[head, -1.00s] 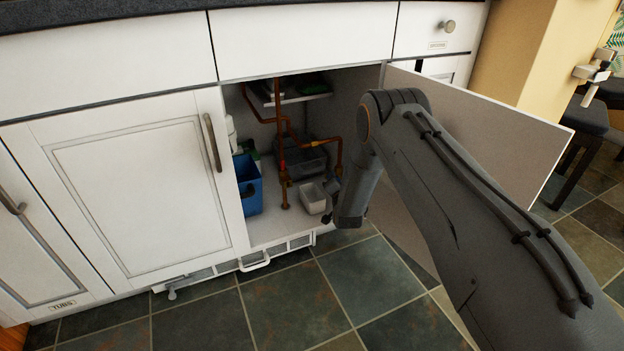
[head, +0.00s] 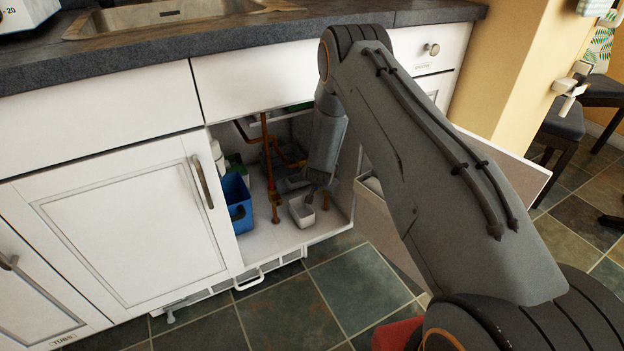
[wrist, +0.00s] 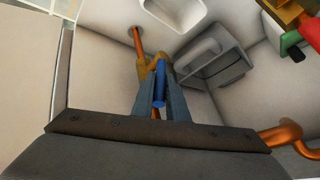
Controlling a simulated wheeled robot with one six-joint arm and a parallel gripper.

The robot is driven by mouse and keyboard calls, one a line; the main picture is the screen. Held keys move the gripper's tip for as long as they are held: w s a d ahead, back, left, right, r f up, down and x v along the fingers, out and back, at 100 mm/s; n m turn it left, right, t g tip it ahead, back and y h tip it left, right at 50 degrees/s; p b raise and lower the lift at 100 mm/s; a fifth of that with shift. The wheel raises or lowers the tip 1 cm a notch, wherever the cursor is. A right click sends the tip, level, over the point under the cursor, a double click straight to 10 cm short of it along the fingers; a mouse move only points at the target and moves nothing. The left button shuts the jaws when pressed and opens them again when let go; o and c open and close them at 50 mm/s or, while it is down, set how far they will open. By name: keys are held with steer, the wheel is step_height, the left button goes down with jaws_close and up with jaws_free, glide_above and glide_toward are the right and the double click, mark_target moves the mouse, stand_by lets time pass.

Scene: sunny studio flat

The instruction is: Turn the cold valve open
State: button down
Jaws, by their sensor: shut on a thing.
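The cold valve's blue handle (wrist: 158,102) is between the two fingers of my gripper (wrist: 159,84) in the wrist view, and the fingers are shut on it. The brass valve body (wrist: 145,68) shows just beyond the fingertips, on a copper pipe (wrist: 136,40). I cannot tell how far the handle is turned. In the head view my gripper (head: 312,183) is inside the open sink cabinet, and the arm hides much of the right side. The blue handle is not visible there. A red handle (wrist: 309,32) on another brass fitting shows at the wrist view's upper right.
In the cabinet, a blue bin (head: 237,200) stands left of the copper pipes (head: 271,178), and a small white tub (head: 301,212) stands by my gripper. A grey caddy (wrist: 213,62) shows in the wrist view. The open cabinet door (head: 505,165) is right of my arm.

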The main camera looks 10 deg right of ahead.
stand_by(0.6)
steer(key=c, duration=1.7)
jaws_free()
steer(key=shift+w, duration=0.1)
steer(key=shift+c, duration=0.2)
steer(key=p+v, duration=0.2)
steer(key=v, duration=0.5)
steer(key=shift+s+r, duration=0.2)
steer(key=shift+r, duration=0.15)
steer(key=shift+a, duration=0.15)
